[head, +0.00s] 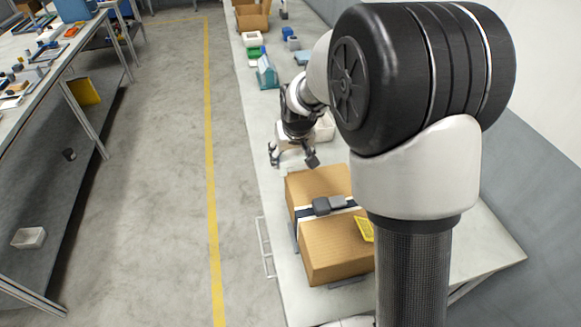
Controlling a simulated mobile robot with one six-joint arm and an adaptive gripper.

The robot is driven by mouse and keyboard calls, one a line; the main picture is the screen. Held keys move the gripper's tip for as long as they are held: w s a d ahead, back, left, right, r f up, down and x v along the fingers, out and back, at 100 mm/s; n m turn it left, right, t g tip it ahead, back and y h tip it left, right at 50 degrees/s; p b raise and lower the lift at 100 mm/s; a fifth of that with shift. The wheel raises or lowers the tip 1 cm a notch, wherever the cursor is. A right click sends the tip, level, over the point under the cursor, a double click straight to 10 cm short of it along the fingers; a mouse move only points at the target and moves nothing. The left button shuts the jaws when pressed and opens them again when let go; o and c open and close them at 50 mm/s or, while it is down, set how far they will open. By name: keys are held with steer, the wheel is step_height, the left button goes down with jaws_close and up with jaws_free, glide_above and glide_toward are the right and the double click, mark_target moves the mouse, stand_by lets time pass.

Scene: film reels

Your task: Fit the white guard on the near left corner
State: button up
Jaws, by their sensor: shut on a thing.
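A closed cardboard box (338,248) stands on the light bench. A dark and white strap crosses its top, with a grey buckle (321,206) on it. The right side of the box is hidden behind my arm. My gripper (292,157) is just beyond the far edge of the box, apart from it, pointing down. Its dark fingers are spread around a pale piece (290,144), which appears to be the white guard. The piece is small and partly hidden, so its shape and tilt are unclear. The box's near left corner is visible and bare.
A white bin (325,128) stands right of my gripper. A teal holder (266,73), small bins and an open carton (252,15) lie farther along the bench. A yellow label (365,228) is on the box. A rail (264,247) runs along the bench's left edge.

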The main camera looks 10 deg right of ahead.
mark_target(291, 175)
step_height(291, 175, down, 4)
steer(key=shift+f+b, duration=0.1)
steer(key=shift+b, duration=0.35)
steer(key=shift+f+b, duration=0.45)
steer(key=shift+f, duration=0.1)
steer(key=o, duration=1)
steer(key=shift+o, duration=0.2)
